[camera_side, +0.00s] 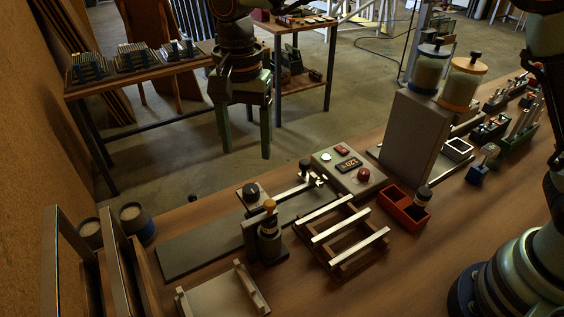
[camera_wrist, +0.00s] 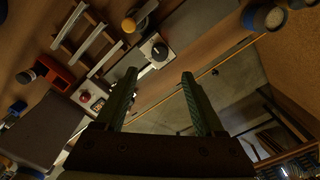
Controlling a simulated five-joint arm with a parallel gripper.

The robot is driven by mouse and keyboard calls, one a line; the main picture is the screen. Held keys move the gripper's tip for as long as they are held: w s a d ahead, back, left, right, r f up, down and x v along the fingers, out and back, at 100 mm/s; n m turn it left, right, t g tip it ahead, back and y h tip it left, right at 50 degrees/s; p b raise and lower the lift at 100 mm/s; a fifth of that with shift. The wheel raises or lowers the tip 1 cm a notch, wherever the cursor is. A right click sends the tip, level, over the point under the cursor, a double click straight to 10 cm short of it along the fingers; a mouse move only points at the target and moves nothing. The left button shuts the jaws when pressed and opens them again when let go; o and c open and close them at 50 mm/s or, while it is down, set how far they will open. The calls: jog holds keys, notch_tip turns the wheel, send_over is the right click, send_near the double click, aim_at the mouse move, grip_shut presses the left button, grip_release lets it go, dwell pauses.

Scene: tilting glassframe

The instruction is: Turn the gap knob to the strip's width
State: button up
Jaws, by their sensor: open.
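In the wrist view the knob (camera_wrist: 160,52) appears just beyond and between my fingertips. Several pale strips (camera_side: 325,233) lie across a wooden rack; they also show in the wrist view (camera_wrist: 92,52). My gripper (camera_wrist: 159,75) is open and empty, its two green fingers apart; the distance from them to the knob is hard to judge.
A control box (camera_side: 346,170) with red buttons and a display sits behind the rack. A yellow-topped post (camera_side: 269,225) stands close in front of the knob. A red bin (camera_side: 404,207) and a tall grey hopper stand (camera_side: 407,135) are to the right.

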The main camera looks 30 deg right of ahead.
jog(key=shift+r, duration=1.1)
jog(key=shift+d, duration=0.1)
jog(key=s+d+r+n+t, duration=0.1)
jog(key=s+d+r+n, duration=0.15)
jog(key=d, duration=0.55)
jog(key=s+d+r+n+t, duration=0.1)
jog(key=d+r+n+t, duration=0.15)
jog(key=d, duration=0.55)
jog(key=s+d+f+n+t, duration=0.2)
jog(key=s+d+n, duration=0.2)
jog(key=s+d, duration=0.4)
jog(key=d, duration=0.2)
jog(key=shift+s+d+f, duration=0.25)
jog(key=shift+s+d, duration=0.15)
